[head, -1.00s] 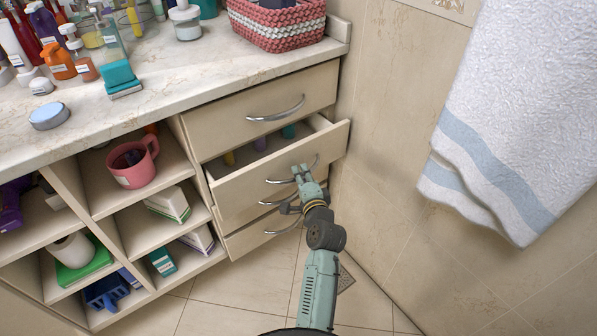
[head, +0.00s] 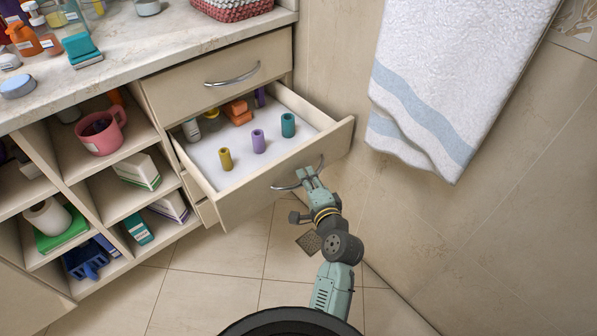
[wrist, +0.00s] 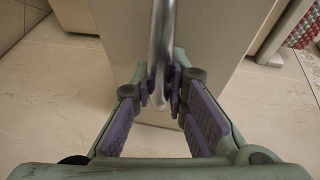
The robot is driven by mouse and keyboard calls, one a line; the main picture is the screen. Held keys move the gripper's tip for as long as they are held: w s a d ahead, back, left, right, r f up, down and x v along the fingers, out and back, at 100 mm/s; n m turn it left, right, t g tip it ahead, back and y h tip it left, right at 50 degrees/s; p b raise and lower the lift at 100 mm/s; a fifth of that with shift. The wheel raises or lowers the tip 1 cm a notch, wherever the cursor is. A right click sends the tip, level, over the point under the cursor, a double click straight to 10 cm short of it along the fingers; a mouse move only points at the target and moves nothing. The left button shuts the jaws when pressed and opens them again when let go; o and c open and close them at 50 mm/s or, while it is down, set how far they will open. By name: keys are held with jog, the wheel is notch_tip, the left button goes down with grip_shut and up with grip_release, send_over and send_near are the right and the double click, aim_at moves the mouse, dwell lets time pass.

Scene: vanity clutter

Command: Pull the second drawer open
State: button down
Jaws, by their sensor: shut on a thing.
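The second drawer (head: 285,178) of the vanity stands well out from the cabinet, below the closed top drawer (head: 220,80). Its white inside shows several small coloured cylinders and an orange item toward the back. My gripper (head: 306,175) is at the drawer's front, shut on its curved metal handle (head: 284,187). In the wrist view the handle (wrist: 161,45) runs between the purple-padded fingers of my gripper (wrist: 160,90). The drawer front fills the space behind it. The lower drawers are mostly hidden beneath the open one.
Open shelves at the left hold a pink mug (head: 101,131), boxes, a paper roll (head: 48,216) and a blue caddy (head: 86,259). The tiled wall is close at right, with a hanging towel (head: 430,90). The tiled floor (head: 225,275) in front is clear.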

jog(key=shift+s+d, duration=0.5)
jog(key=shift+s, duration=0.25)
jog(key=c, duration=1.8)
grip_release()
jog(key=shift+c, duration=0.2)
jog(key=shift+r, duration=0.1)
